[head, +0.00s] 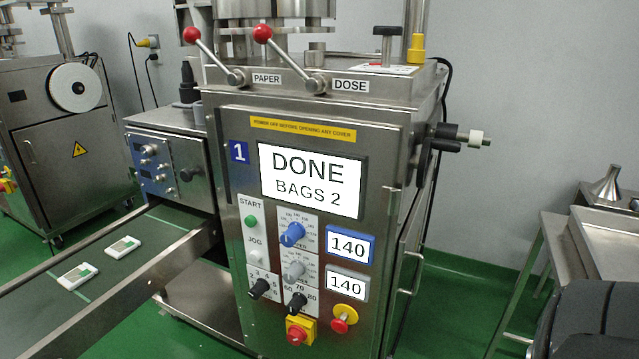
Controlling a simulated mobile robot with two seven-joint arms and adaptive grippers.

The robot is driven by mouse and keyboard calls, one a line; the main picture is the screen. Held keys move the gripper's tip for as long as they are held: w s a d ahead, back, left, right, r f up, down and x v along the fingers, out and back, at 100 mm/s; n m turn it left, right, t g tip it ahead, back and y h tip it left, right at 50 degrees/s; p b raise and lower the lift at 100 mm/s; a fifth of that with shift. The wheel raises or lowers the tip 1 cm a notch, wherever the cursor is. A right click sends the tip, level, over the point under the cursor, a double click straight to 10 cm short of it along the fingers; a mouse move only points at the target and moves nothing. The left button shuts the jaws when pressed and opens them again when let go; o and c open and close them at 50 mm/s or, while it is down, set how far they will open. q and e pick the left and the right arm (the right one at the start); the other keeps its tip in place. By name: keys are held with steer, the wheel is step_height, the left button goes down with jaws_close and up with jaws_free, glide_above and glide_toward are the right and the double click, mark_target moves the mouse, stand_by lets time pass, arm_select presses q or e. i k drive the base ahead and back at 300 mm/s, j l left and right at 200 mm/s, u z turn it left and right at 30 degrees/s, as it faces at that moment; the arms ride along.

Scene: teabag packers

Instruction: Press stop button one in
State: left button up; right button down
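A packing machine (385,145) with a blue label "1" (239,151) stands in the middle. Its stop button (340,325), a red mushroom head on a yellow round collar, is at the lower right of the front panel. I cannot tell from this angle whether it is pressed in. To its left is a red rotary switch on a yellow square plate (300,331). The screen (311,180) reads "DONE BAGS 2". Neither of my grippers is in view.
The panel has a green start button (251,221), several knobs, and two displays reading 140 (348,245). Red-balled levers (263,34) are on top. A conveyor (130,290) with two teabag packets is left. A steel table (590,225) stands right. Green floor shows between.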

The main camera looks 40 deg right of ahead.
mark_target(339, 326)
steer(key=z, duration=1.45)
